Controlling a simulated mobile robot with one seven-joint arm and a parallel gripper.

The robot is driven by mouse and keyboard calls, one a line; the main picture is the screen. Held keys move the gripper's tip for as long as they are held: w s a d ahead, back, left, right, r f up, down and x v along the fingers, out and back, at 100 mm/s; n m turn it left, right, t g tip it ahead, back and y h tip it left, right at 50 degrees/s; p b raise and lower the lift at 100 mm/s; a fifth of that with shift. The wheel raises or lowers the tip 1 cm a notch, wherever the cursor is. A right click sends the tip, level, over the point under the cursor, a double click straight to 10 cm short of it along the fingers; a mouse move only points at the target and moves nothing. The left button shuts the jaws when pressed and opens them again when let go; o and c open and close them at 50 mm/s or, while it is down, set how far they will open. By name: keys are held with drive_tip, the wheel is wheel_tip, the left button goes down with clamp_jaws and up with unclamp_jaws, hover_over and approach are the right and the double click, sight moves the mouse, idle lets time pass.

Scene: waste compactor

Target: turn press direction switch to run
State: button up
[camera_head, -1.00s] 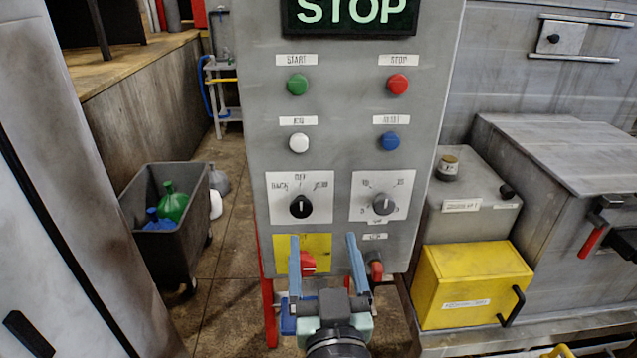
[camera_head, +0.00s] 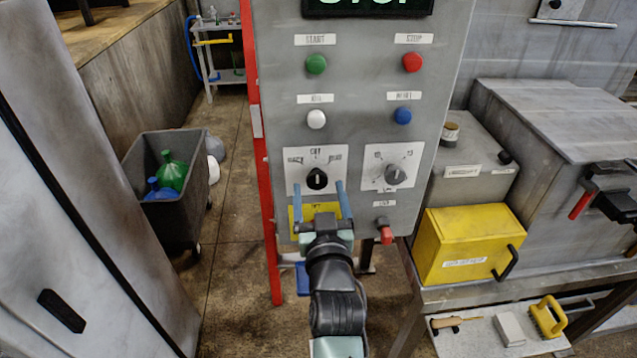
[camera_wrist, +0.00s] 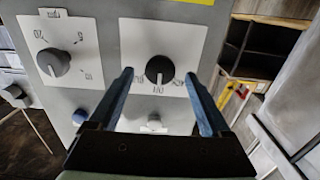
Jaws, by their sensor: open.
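The press direction switch (camera_head: 317,178) is a black round knob on a white plate, marked BACK, OFF and a third label on the right that is hard to read. Its pointer seems to point up, at OFF. In the wrist view the knob (camera_wrist: 159,69) appears upside down, between my fingers. My gripper (camera_head: 319,187) is open, with its two blue fingers in front of the plate, one on each side of the knob. In the wrist view my gripper (camera_wrist: 158,75) is empty. I cannot tell whether the fingertips touch the plate.
On the same panel are a grey dial (camera_head: 396,174), green (camera_head: 316,64), red (camera_head: 412,62), white (camera_head: 316,119) and blue (camera_head: 403,116) buttons, and a red-tipped switch (camera_head: 386,234). A yellow box (camera_head: 465,247) stands right. A dark bin (camera_head: 168,215) stands left.

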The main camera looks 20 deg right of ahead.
drive_tip(key=shift+w+d, duration=0.2)
drive_tip(key=shift+w, duration=0.5)
clamp_jaws()
